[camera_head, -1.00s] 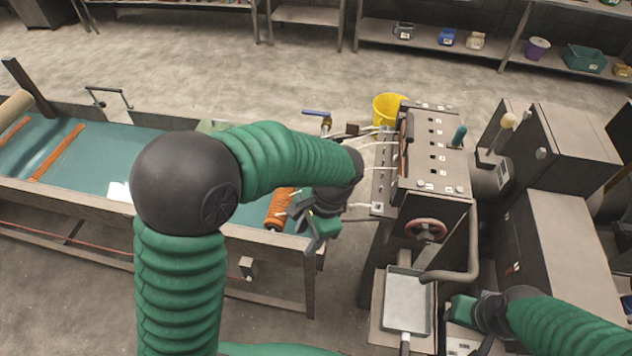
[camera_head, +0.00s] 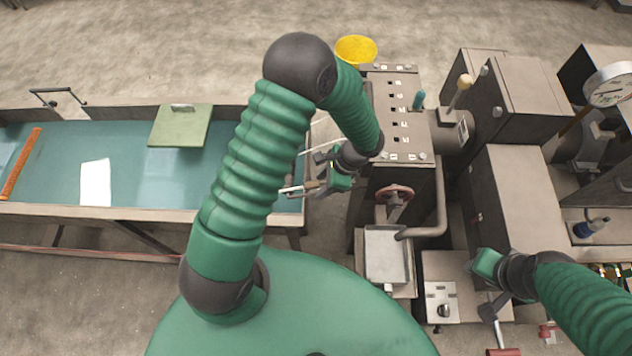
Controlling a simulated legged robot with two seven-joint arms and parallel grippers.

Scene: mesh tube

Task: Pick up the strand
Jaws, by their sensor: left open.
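Thin white strands run from the left side of the dark machine (camera_head: 405,90) toward the trough. One pale strand (camera_head: 322,146) shows just above my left gripper (camera_head: 298,189). My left gripper is open at the right end of the trough, left of the machine's red handwheel. A whitish strand end shows by its fingertips; I cannot tell whether it lies between them. My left arm hides most of the other strands. My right gripper (camera_head: 484,264) is at the lower right, over the machine's base and away from the strands; its jaw opening is unclear.
A long water trough (camera_head: 130,150) with a green plate (camera_head: 180,127) fills the left. A yellow bucket (camera_head: 356,48) stands behind the machine. A red handwheel (camera_head: 396,194) and a grey tray (camera_head: 386,254) are at its front. Large metal cabinets stand to the right.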

